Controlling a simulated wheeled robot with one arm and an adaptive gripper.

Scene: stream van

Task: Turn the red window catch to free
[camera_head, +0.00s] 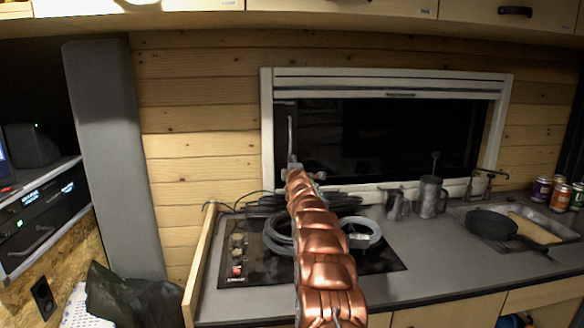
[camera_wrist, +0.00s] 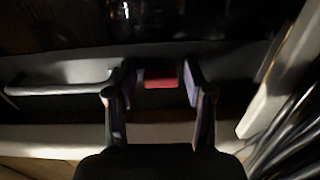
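The red window catch (camera_wrist: 161,84) shows in the wrist view as a small red block on the lower window frame. My gripper (camera_wrist: 160,80) is open, with one finger on each side of the red block; a narrow gap shows on both sides. I cannot tell how far the fingers reach past it in depth. In the head view my gripper (camera_head: 305,172) is at the lower left of the window (camera_head: 400,135), and my arm hides the catch there. The catch's turned position cannot be read.
A pale bar handle (camera_wrist: 62,89) lies left of the fingers. Below the window are a hob (camera_head: 375,262) with coiled cables (camera_head: 362,234), metal jugs (camera_head: 430,197) and a black pan (camera_head: 490,224). A grey panel (camera_head: 115,150) stands left. The counter's front right is clear.

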